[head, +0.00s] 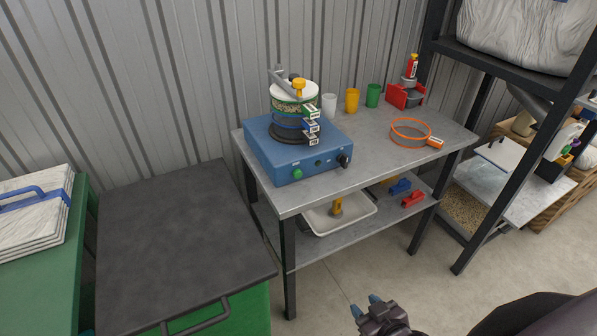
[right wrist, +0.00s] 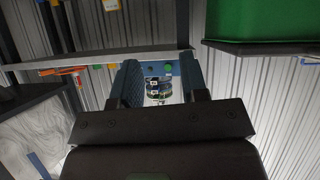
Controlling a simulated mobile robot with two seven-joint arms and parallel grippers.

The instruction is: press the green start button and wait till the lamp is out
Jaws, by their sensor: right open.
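The blue shaker box (head: 262,153) stands on the grey table's left part and carries a stack of sieves (head: 290,110). The green start button (head: 297,174) is on its front face, at the left. To its right are a small dark round spot that may be the lamp (head: 319,163), not visibly lit, and a black knob (head: 344,161). My right gripper (head: 366,305) is open and empty, low in front of the table and well apart from the box. In the right wrist view, the green button (right wrist: 168,68) shows between the fingers. My left gripper is out of view.
A dark-topped green bin (head: 180,240) stands left. Floor before the table is clear.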

